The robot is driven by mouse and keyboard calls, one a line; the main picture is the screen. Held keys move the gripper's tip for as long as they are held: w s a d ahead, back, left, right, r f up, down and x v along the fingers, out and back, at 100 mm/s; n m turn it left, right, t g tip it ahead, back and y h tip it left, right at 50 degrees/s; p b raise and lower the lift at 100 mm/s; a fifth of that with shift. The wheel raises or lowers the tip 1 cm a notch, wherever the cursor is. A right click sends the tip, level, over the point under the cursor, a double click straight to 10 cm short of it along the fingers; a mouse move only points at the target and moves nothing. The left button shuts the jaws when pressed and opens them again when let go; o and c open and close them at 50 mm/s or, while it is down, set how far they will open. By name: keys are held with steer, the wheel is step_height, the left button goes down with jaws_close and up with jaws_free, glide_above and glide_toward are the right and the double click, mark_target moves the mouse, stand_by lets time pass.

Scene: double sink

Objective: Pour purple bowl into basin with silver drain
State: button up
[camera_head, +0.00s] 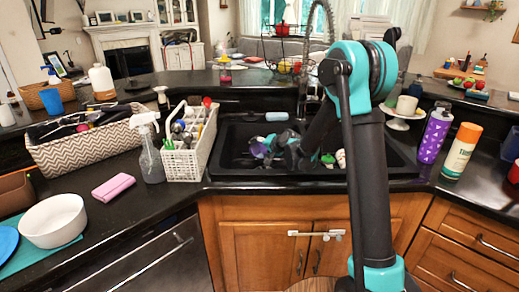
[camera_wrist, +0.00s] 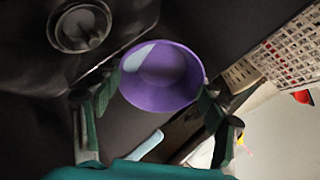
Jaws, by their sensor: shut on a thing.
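In the wrist view the purple bowl (camera_wrist: 158,97) sits between the two fingers of my gripper (camera_wrist: 160,90), which is shut on it across its sides. I look into the bowl's opening; its inside shows a pale patch, but I cannot tell what that is. A round grey metal drain (camera_wrist: 80,26) shows in the dark basin at the upper left of the wrist view, apart from the bowl. In the head view my gripper (camera_head: 268,148) is over the left part of the black double sink (camera_head: 228,130), partly hidden by my arm. The bowl is not clear there.
A white basket (camera_head: 199,160) of utensils and a spray bottle (camera_head: 150,160) stand close left of the sink. A faucet (camera_head: 303,85) rises behind it. A purple bottle (camera_head: 434,134) and an orange-capped bottle (camera_head: 461,150) stand at right. A pink sponge (camera_head: 113,187) lies left.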

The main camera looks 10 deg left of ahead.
steer(key=shift+s+d+r+t+y, duration=0.15)
steer(key=shift+d+t+y, duration=0.05)
steer(key=shift+t+y, duration=0.35)
steer(key=shift+d, duration=0.15)
stand_by(0.5)
